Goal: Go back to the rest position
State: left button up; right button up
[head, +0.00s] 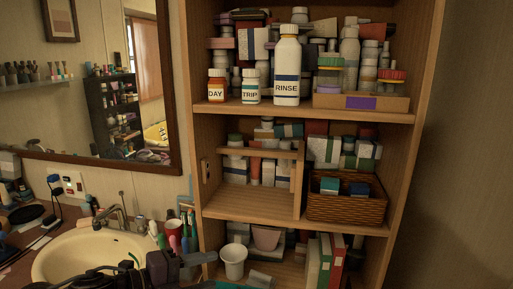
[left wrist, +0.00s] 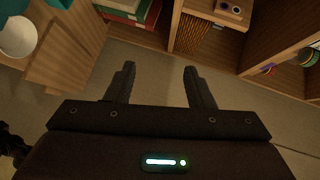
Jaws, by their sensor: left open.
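My left gripper (head: 205,270) shows at the bottom edge of the head view, low in front of the shelf unit (head: 400,170). In the left wrist view its two dark fingers (left wrist: 160,70) stand apart with nothing between them. The gripper is open and empty. Part of it is cut off by the bottom of the head view. My right gripper is in neither view.
A white cup (head: 233,258) stands on the low shelf near my left gripper. The sink (head: 90,255) lies to the left. Bottles labelled DAY (head: 216,93), TRIP (head: 251,93) and RINSE (head: 287,88) stand on the upper shelf. A wicker basket (head: 345,208) is below.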

pick_arm(q)
jog(key=s+a+f+n+t+y, duration=0.1)
jog(key=s+a+f+n+y, duration=0.1)
jog(key=f+n+y, duration=0.55)
jog(key=s+a+f+n+t+y, duration=0.1)
jog(key=a+f+n+y, duration=0.3)
jog(key=n, duration=0.7)
jog(key=s+a+f+n+g+y, duration=0.1)
jog(key=s+a+f+n+g, duration=0.2)
jog(key=s+f+n+g, duration=0.65)
jog(key=s+f+m+t, duration=0.1)
jog(key=s+f, duration=0.2)
jog(key=f, duration=1.2)
jog(key=s+f+m, duration=0.2)
jog(key=s+f, duration=0.1)
jog(key=f, duration=1.2)
jog(key=s+a+f+g, duration=0.1)
jog(key=s+a+f, duration=0.2)
jog(key=s+f, duration=1.5)
jog(key=shift+s+a, duration=0.2)
jog(key=shift+s, duration=0.75)
